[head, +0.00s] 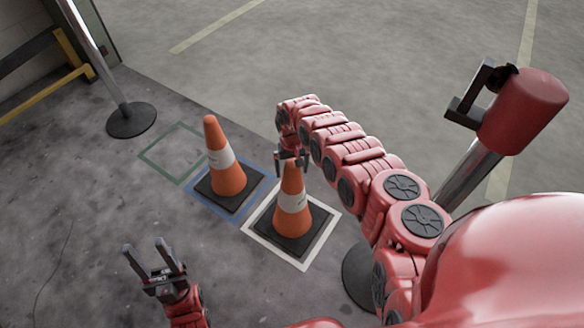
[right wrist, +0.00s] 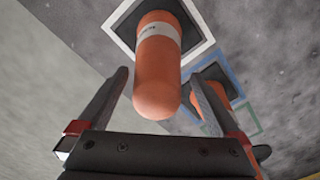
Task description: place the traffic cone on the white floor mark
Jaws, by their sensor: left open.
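An orange traffic cone (head: 293,212) with a white band and dark square base stands upright inside the white floor mark (head: 303,265), a square outline. In the right wrist view the cone (right wrist: 158,82) points towards the camera, inside the white mark (right wrist: 205,50). My right gripper (head: 291,158) is just at the cone's tip. In the right wrist view its fingers (right wrist: 158,85) stand apart on both sides of the tip, with gaps visible. My left gripper (head: 157,256) is open and empty over the floor at lower left.
A second orange cone (head: 226,178) stands on the blue floor mark (head: 203,212). The green floor mark (head: 152,164) is empty. Barrier posts stand at upper left (head: 130,121) and right (head: 470,170). The floor at left is clear.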

